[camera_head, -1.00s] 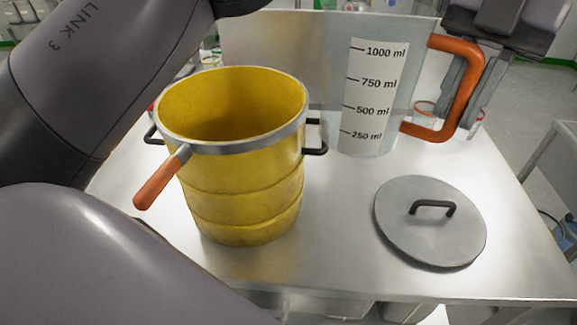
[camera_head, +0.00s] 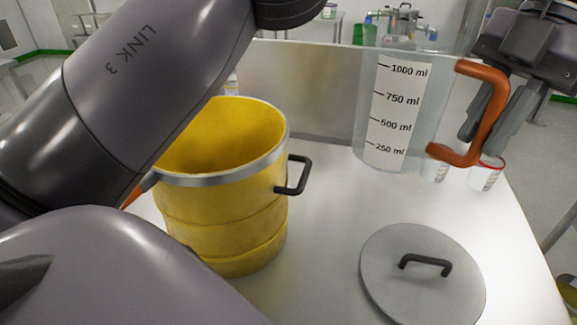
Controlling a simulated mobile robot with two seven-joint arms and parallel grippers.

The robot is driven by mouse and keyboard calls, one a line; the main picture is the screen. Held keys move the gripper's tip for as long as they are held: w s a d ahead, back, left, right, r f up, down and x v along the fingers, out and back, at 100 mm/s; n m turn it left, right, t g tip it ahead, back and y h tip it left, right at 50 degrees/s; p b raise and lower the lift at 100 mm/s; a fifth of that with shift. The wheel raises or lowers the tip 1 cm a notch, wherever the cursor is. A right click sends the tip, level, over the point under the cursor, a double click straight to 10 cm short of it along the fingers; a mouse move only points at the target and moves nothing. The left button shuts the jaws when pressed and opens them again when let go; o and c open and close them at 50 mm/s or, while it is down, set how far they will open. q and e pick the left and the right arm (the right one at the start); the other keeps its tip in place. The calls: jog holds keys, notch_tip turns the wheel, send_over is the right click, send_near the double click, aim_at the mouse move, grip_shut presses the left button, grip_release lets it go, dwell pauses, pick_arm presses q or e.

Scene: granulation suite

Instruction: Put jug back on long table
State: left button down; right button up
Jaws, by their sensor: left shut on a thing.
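The jug (camera_head: 407,120) is clear, with a white scale marked 250 to 1000 ml and an orange handle on its right. It is upright, behind and to the right of the yellow pail. My left gripper (camera_head: 488,118) is at the upper right, shut on the jug's orange handle. The long steel table (camera_head: 325,235) spreads below. I cannot tell whether the jug's base touches the tabletop or is just above it. My right gripper is not in view.
A grey lid (camera_head: 423,275) with a black handle lies at the front right. Small red-rimmed containers (camera_head: 487,174) stand behind the jug's handle. Bare tabletop lies between pail and lid.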

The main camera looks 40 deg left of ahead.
aim_at(378, 28)
pick_arm(q)
jog(key=a+r+m+t+y, duration=0.1)
jog(key=a+r+m, duration=0.1)
jog(key=a, duration=0.3)
jog(key=w+a+r+m+t+y, duration=0.1)
jog(key=a+m, duration=0.4)
jog(key=a+r+m+t, duration=0.1)
jog(key=a+r+m, duration=0.1)
jog(key=a+m, duration=0.2)
jog(key=shift+w+a+r+y, duration=0.15)
jog(key=shift+a+y, duration=0.05)
jog(key=shift+a, duration=0.2)
jog(key=shift+w+a+r+y, duration=0.1)
jog(key=shift+a+r+y, duration=0.1)
jog(key=shift+a, duration=0.15)
notch_tip(378, 28, down, 34)
jog(key=b, duration=0.5)
jog(key=shift+f, duration=0.1)
jog(key=c, duration=1)
grip_release()
jog(key=shift+c, duration=0.2)
